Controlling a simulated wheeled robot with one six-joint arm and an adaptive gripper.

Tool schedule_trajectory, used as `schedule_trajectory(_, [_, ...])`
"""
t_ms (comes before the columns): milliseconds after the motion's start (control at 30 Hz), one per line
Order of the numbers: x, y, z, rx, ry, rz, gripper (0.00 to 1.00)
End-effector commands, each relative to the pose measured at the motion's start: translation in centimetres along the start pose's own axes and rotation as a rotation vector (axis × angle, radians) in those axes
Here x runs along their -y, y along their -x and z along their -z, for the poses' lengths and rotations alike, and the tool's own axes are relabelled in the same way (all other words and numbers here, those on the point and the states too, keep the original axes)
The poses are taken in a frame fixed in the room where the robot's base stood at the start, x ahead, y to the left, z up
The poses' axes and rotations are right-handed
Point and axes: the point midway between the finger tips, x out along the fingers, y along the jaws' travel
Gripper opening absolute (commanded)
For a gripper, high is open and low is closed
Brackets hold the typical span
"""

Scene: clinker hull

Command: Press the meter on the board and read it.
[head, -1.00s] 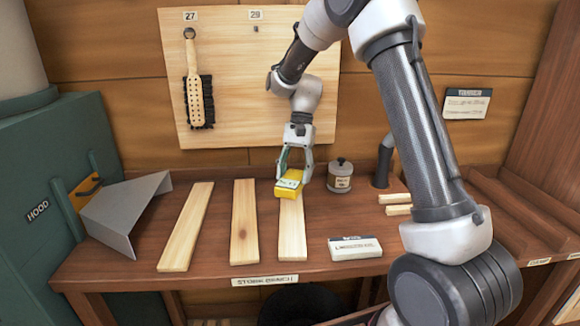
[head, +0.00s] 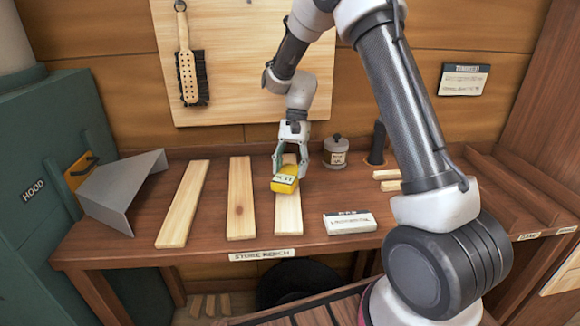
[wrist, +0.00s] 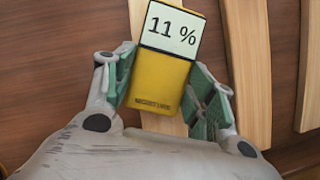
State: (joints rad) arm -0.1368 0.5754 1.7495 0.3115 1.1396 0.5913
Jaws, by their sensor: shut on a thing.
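My gripper (head: 284,172) is shut on a yellow meter (head: 285,187), one finger on each side. In the wrist view, the meter (wrist: 160,85) has a pale display (wrist: 173,28) reading "11 %". The meter is at the right-hand of three pale boards (head: 289,220) lying on the bench and covers part of it. That board also shows beside and below the meter in the wrist view (wrist: 160,123). I cannot see whether the meter's underside touches the wood.
Two more boards (head: 239,200) (head: 185,205) lie to the left on the store bench (head: 140,215). A white labelled block (head: 349,223) lies to the right, with a lidded jar (head: 335,152) behind it. A brush (head: 190,65) hangs on the back panel. A metal hood (head: 122,192) stands at left.

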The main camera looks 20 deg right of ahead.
Motion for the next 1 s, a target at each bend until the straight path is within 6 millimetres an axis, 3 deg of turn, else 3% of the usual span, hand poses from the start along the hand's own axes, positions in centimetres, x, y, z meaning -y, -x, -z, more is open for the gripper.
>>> schedule_trajectory(1000, [0.02,-0.69,0.31,0.0,0.0,0.0,0.27])
